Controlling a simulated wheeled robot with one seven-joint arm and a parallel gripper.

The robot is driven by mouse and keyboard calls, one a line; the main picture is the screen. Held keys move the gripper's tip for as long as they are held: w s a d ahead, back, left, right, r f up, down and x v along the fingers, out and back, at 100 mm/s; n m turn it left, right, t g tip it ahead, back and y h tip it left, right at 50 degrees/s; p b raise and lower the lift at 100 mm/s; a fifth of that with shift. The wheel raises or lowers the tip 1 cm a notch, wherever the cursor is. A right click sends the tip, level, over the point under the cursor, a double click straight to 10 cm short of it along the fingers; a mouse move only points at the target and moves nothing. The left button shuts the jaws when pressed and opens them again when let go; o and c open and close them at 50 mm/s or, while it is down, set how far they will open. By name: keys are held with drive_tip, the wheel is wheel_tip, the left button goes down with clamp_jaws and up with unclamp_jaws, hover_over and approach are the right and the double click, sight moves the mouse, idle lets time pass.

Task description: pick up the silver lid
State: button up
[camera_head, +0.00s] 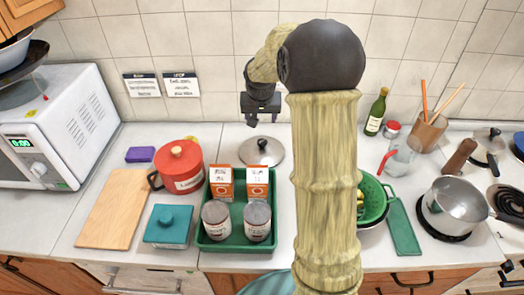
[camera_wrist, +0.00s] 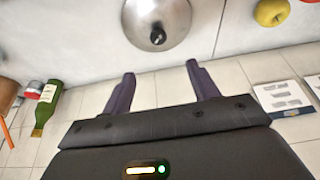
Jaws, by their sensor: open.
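The silver lid (camera_head: 261,152) lies on the white counter behind the green tray, a round metal disc with a dark knob on top. It also shows in the wrist view (camera_wrist: 177,20), cut off by the top edge, with its black knob (camera_wrist: 157,35) in sight. My gripper (camera_head: 263,118) hangs above the counter near the wall, over the back side of the lid. In the wrist view my gripper (camera_wrist: 158,75) has its two dark fingers spread wide with nothing between them. The lid is apart from the fingers.
A green tray (camera_head: 201,243) with cartons and cans stands in front of the lid. A red pot (camera_head: 180,168) is to its left, and a yellow apple (camera_wrist: 271,12) shows in the wrist view. A green bottle (camera_head: 376,112) stands right. The tiled wall is close behind.

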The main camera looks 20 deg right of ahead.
drive_tip(key=p, duration=0.2)
hover_over(262, 142)
drive_tip(key=s+a, duration=0.1)
drive_tip(key=s, duration=0.1)
drive_tip(key=f, duration=1)
drive_tip(key=shift+w+f, duration=0.25)
drive_tip(key=shift+f, duration=0.1)
drive_tip(key=shift+f, duration=0.1)
drive_tip(key=shift+p+x, duration=1.2)
drive_tip(key=shift+x, duration=1.35)
drive_tip(key=shift+s+d, duration=0.1)
drive_tip(key=shift+s, duration=0.05)
clamp_jaws()
wheel_tip(262, 142, up, 10)
drive_tip(key=b, duration=0.2)
